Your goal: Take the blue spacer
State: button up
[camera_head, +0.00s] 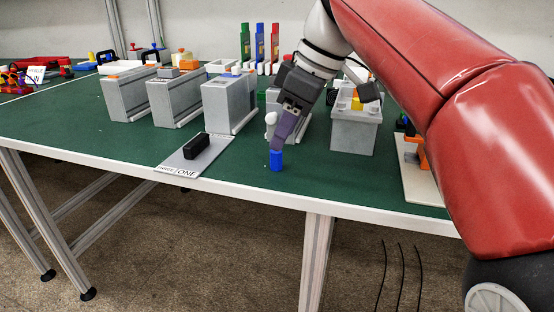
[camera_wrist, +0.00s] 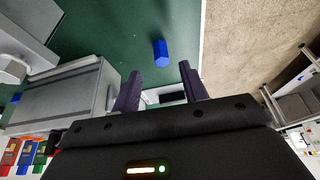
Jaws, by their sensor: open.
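The blue spacer (camera_head: 276,160) is a small blue block standing on the green table top near its front edge. It also shows in the wrist view (camera_wrist: 160,53), beyond the fingertips and roughly in line with the gap between them. My gripper (camera_head: 280,143) is just above and behind the spacer in the head view, with its dark purple fingers pointing down. In the wrist view my gripper (camera_wrist: 158,80) is open, with nothing between its fingers. Whether a finger touches the spacer cannot be told from the head view.
Several grey boxes (camera_head: 229,103) stand behind and left of the gripper, and another (camera_head: 354,130) stands to the right. A white plate (camera_head: 180,170) with a black block (camera_head: 195,146) lies left of the spacer. The table's front edge (camera_head: 300,199) is close to the spacer.

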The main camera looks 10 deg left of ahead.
aim_at(276, 160)
jog(key=b+x, duration=0.1)
jog(key=x, duration=0.4)
jog(key=shift+s+d, duration=0.1)
jog(key=shift+s, duration=0.1)
grip_shut()
jog(key=shift+r, duration=0.1)
